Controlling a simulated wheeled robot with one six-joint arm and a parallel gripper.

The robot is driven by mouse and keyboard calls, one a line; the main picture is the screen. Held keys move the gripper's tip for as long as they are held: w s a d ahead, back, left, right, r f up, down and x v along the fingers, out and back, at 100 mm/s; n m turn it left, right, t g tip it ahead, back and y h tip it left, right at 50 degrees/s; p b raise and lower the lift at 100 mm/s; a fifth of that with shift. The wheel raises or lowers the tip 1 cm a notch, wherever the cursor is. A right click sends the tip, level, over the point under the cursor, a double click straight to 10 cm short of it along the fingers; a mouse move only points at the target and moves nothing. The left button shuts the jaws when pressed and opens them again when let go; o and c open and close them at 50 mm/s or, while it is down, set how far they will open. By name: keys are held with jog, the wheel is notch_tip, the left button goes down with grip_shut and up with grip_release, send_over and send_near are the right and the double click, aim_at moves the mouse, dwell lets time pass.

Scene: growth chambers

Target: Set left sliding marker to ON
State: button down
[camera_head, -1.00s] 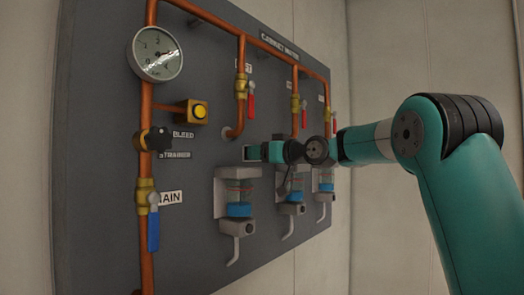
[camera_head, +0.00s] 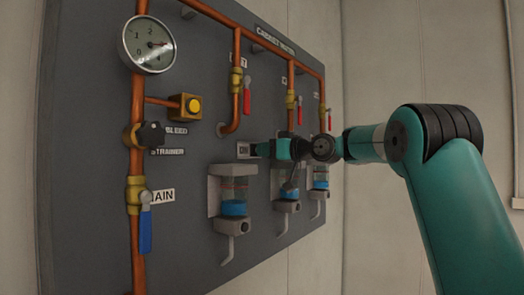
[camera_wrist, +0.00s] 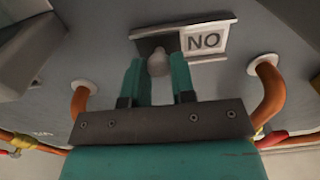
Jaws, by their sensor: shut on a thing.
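The left sliding marker shows in the wrist view as a pale knob (camera_wrist: 158,65) in a short slot frame (camera_wrist: 152,35) on the dark panel. In the head view my gripper (camera_head: 262,150) is at the panel just right of the ON plate and hides the knob.
Below the marker hangs the left blue-filled bowl (camera_head: 234,208), with two more to its right. Copper pipes (camera_head: 236,75) with red-handled valves (camera_head: 246,102) run above. A gauge (camera_head: 149,44), yellow button (camera_head: 193,105) and blue-handled valve (camera_head: 145,230) are at left.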

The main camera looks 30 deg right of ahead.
jog(key=shift+d+r, duration=0.1)
jog(key=shift+d, duration=0.2)
jog(key=c, duration=0.9)
grip_release()
jog(key=shift+w+d, duration=0.1)
jog(key=shift+d, duration=0.05)
jog(key=shift+c, duration=0.2)
jog(key=b+v, duration=0.8)
jog(key=v, duration=0.9)
jog(key=shift+s+a, duration=0.25)
